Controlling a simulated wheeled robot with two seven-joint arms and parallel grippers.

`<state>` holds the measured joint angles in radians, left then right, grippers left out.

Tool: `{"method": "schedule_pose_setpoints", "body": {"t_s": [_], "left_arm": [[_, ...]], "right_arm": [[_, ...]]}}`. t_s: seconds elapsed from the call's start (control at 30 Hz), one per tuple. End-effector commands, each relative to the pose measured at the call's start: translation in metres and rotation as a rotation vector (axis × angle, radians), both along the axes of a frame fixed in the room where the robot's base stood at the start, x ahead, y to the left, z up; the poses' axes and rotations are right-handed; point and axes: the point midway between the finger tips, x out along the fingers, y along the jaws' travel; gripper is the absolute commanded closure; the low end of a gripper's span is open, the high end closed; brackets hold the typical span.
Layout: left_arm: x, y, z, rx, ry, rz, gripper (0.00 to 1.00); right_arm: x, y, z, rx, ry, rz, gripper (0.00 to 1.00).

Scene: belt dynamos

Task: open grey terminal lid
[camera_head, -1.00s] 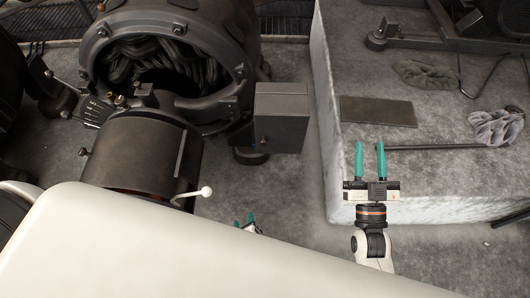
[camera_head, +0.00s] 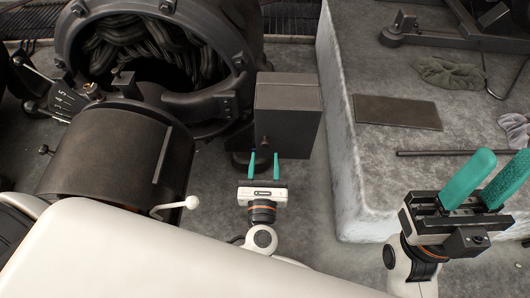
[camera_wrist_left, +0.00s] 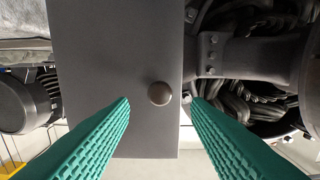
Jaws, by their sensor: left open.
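The grey terminal box (camera_head: 288,95) stands beside the open end of the machine. Its grey lid (camera_wrist_left: 110,50) fills much of the left wrist view and looks shut. A round brown knob (camera_wrist_left: 159,93) sits on the lid; it shows small in the head view (camera_head: 264,141). My left gripper (camera_head: 264,155) is open in front of the box's lower face, its teal fingers pointing at it. In the wrist view the knob lies between the fingertips, apart from both. My right gripper (camera_head: 488,178) is open and empty at the right.
The round machine housing (camera_head: 245,65) with coils inside is left of the box. A white-knobbed lever (camera_head: 191,202) stands at lower left.

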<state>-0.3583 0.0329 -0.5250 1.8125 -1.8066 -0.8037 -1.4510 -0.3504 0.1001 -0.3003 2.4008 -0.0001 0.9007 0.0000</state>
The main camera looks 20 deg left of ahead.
Motion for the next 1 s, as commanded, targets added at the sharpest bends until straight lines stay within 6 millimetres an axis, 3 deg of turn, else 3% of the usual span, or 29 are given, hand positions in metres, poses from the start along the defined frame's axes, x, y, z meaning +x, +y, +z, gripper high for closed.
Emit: {"method": "schedule_pose_setpoints", "body": {"t_s": [0.23, 0.6, 0.87, 1.0], "left_arm": [[0.030, 0.008, -0.001, -0.002, 0.000, 0.000, 0.56], [0.035, 0.010, 0.000, -0.002, 0.002, -0.001, 0.56], [0.034, 0.010, -0.001, -0.002, 0.002, -0.001, 0.99], [0.034, 0.010, -0.001, -0.002, 0.002, -0.001, 1.00]], "right_arm": [[0.002, 0.000, -0.004, -0.002, -0.011, 0.000, 0.64], [0.002, 0.001, -0.004, -0.003, -0.009, 0.000, 0.64], [0.002, 0.001, -0.003, -0.002, -0.010, 0.000, 0.64], [0.002, 0.000, -0.003, -0.002, -0.010, 0.000, 0.64]]}}
